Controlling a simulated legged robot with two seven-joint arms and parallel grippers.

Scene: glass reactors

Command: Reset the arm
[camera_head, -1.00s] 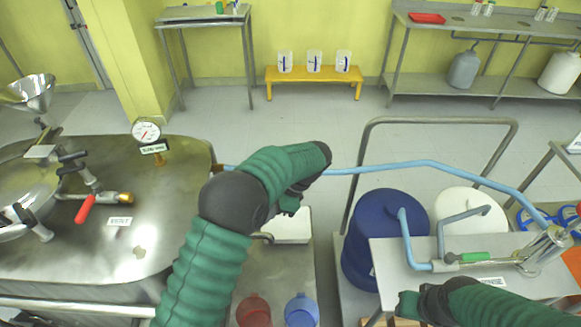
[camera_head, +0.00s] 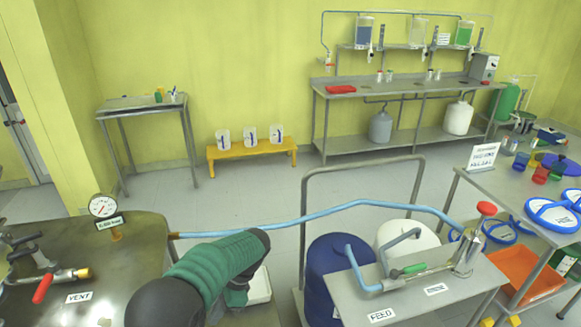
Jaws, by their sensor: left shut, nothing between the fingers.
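My left arm, in a green sleeve with dark joints, comes up from the bottom of the head view. My right gripper is out of the picture.
A steel reactor top with a gauge (camera_head: 103,206) and a red-handled vent valve (camera_head: 43,288) is at the left. A blue hose (camera_head: 300,219) runs right to the feed stand (camera_head: 408,301). A blue drum (camera_head: 333,270) and a white drum (camera_head: 402,240) stand by a metal rail.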

